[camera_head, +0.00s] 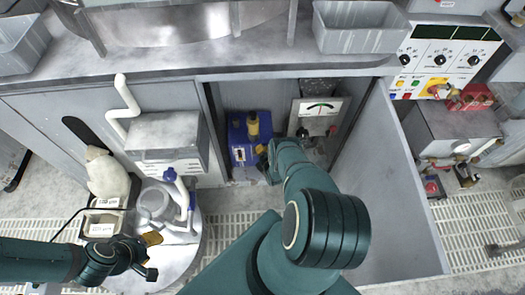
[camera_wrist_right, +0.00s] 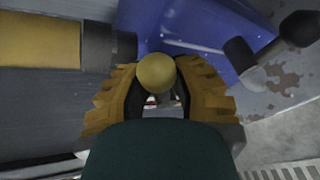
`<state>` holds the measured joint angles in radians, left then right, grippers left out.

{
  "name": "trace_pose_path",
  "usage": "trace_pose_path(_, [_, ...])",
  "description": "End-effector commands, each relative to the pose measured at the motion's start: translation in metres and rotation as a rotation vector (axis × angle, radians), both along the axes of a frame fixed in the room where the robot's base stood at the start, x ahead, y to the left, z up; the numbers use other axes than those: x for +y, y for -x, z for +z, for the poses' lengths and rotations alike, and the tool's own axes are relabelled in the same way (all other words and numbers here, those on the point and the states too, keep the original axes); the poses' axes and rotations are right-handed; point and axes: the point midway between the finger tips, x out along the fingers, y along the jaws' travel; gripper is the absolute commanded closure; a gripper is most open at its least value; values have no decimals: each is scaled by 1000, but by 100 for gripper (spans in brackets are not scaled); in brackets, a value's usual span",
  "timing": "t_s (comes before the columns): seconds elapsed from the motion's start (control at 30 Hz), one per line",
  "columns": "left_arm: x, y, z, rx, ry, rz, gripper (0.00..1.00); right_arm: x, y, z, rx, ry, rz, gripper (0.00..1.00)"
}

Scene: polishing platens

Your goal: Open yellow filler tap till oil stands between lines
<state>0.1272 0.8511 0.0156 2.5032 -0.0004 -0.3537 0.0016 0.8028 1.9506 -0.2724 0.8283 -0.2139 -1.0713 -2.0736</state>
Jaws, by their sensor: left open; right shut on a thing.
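The blue oil unit (camera_head: 239,142) stands in the open cabinet bay, with a yellow cylinder (camera_head: 252,124) on it. In the right wrist view its blue body (camera_wrist_right: 195,28) fills the top, and the yellow cylinder (camera_wrist_right: 38,42) lies across the upper left. My right gripper (camera_wrist_right: 157,82) is shut on a round yellow knob (camera_wrist_right: 156,70), seemingly the filler tap. My right arm covers much of this in the head view. My left gripper (camera_head: 150,256) is open and empty, low on the left. I cannot make out the oil level or its lines.
The open grey door (camera_head: 385,190) bounds the bay on the right. A black-ended lever (camera_wrist_right: 298,30) shows in the wrist view.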

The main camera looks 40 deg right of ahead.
Motion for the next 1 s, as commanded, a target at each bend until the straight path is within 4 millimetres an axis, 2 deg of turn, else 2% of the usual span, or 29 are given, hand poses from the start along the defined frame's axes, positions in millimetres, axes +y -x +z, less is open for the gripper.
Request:
trace_pose_path(0.03, [0,0,0,0,0,0,54,-2,6,-3,9,-3,-9,100])
trace_pose_path(0.13, [0,0,0,0,0,0,54,-2,6,-3,8,-3,-10,100])
trace_pose_path(0.17, [0,0,0,0,0,0,54,-2,6,-3,8,-3,-10,69])
trace_pose_path(0.23, [0,0,0,0,0,0,54,-2,6,-3,7,-3,-9,45])
trace_pose_path(0.27, [0,0,0,0,0,0,54,-2,5,-2,6,-3,-8,40])
trace_pose_path(0.67, [0,0,0,-1,0,0,54,1,4,0,3,-3,-3,40])
trace_pose_path(1.0, [0,0,0,0,0,0,54,15,31,12,4,-3,-1,40])
